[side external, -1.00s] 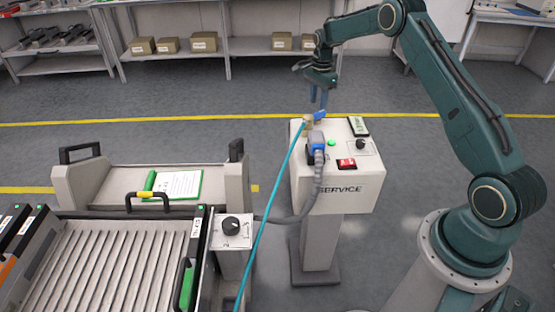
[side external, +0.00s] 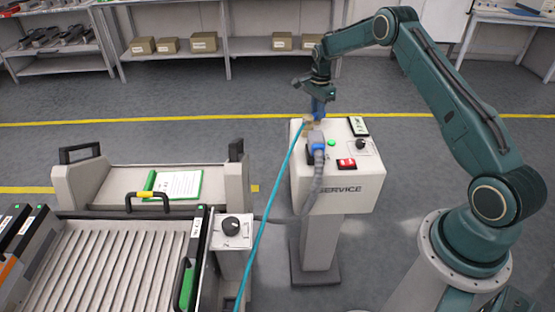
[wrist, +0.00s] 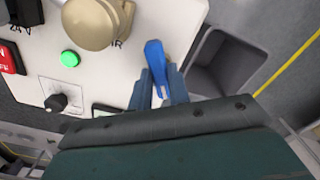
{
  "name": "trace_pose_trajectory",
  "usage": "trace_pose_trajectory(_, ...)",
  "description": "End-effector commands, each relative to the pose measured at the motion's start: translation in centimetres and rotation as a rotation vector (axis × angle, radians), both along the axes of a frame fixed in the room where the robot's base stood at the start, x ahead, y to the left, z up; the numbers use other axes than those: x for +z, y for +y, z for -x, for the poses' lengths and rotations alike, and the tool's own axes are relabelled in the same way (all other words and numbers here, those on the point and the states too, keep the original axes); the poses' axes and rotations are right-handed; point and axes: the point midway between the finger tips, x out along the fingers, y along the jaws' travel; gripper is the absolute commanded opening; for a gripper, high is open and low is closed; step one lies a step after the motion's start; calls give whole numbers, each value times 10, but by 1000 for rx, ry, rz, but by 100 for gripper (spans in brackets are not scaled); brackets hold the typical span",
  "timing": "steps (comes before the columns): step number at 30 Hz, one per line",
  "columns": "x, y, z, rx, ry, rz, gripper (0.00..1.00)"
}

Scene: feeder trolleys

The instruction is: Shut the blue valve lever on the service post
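The service post (side external: 312,185) stands in the middle of the side view. In the wrist view the blue valve lever (wrist: 154,62) points down the picture, its near end between the two fingers of my gripper (wrist: 160,85). Bare panel shows between the fingers, which look apart; I cannot tell whether either touches the lever. In the side view my gripper (side external: 318,108) is low over the post's back edge and mostly hides the lever. A brass-coloured fitting (wrist: 90,22) sits on the panel left of the lever in the wrist view.
A teal hose (side external: 270,205) runs to the post's top. A plug with a grey cable (side external: 316,148) stands close in front of my gripper. A trolley (side external: 110,200) stands left.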

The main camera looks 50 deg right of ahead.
Motion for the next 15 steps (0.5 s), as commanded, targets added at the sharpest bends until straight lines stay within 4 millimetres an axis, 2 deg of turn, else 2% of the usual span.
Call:
trace_pose_trajectory(1,0,0,0,0,0,0,7)
trace_pose_trajectory(2,0,0,0,0,0,0,1)
trace_pose_trajectory(3,0,0,0,0,0,0,0)
trace_pose_trajectory(15,0,0,0,-2,0,0,0)
